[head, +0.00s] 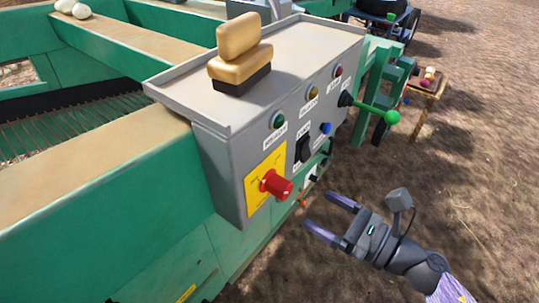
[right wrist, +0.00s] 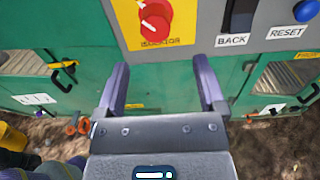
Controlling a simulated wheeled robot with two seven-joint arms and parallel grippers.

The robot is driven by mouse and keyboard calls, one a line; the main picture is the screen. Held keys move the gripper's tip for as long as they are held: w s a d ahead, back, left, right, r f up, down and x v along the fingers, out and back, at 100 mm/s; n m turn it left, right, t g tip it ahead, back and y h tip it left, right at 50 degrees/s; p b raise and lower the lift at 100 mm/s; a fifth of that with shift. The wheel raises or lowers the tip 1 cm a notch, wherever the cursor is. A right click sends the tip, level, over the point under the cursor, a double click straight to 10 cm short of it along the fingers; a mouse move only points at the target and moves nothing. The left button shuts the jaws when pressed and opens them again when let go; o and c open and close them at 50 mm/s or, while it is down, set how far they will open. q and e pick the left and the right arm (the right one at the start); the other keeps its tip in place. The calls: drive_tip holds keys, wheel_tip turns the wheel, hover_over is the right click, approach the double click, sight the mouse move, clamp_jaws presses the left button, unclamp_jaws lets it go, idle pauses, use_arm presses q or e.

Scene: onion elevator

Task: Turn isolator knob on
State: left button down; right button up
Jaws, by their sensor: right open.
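The red isolator knob (head: 276,185) sits on a yellow plate (head: 262,172) at the lower left of the grey control box's front face. In the right wrist view the knob (right wrist: 155,17) is at the top, above and left of the gap between my fingers, with a white mark on it. My right gripper (head: 324,215) is open and empty, to the right of and below the knob in the head view, apart from it. Its two fingers show in the right wrist view (right wrist: 160,85). My left gripper is not in view.
The grey control box (head: 225,165) also carries a black switch (head: 303,149), a blue reset button (head: 325,129), several lamps and a green-tipped lever (head: 391,117). A tan block (head: 238,62) lies on top. Green machine panels (head: 110,225) fill the left. Bare ground lies right.

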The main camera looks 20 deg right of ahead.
sight(288, 193)
drive_tip(key=x, duration=0.5)
drive_tip(key=shift+s+a+r, duration=0.2)
drive_tip(key=shift+s+r, duration=0.05)
drive_tip(key=shift+r, duration=0.05)
drive_tip(key=x, duration=0.4)
drive_tip(key=shift+f+p, duration=0.15)
drive_tip(key=shift+p, duration=0.25)
drive_tip(key=shift+w+a, duration=0.15)
drive_tip(key=shift+w, duration=0.1)
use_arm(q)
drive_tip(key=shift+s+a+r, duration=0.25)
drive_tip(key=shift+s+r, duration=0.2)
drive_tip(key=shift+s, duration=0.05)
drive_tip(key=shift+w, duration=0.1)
